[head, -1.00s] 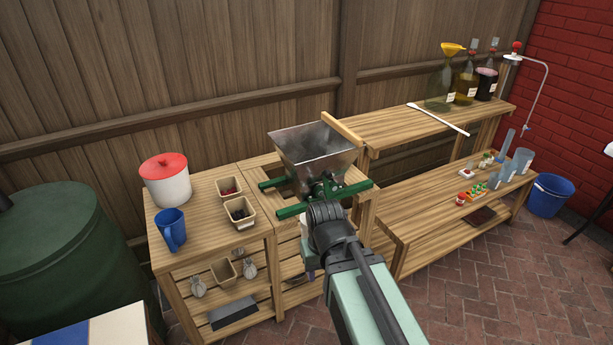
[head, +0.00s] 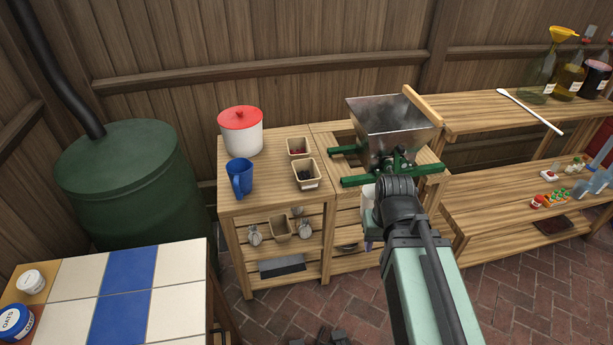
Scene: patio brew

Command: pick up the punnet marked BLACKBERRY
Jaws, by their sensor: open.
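Two small tan punnets stand on the top of the slatted wooden bench (head: 264,200). The front punnet (head: 307,184) holds dark fruit and has a pale label low on its front, too small to read. The back punnet (head: 299,155) holds red fruit. A third tan punnet (head: 282,230) sits on the shelf below and looks empty. I cannot read BLACKBERRY on any of them. My arm rises from the bottom, right of the punnets, and its bent joint overlaps the crusher.
A blue jug (head: 239,178) and a white pot with a red lid (head: 241,134) stand left of the punnets. The metal crusher (head: 388,130) with green bars stands close on their right. A tiled table (head: 179,264) is at lower left, a green barrel (head: 133,185) behind it.

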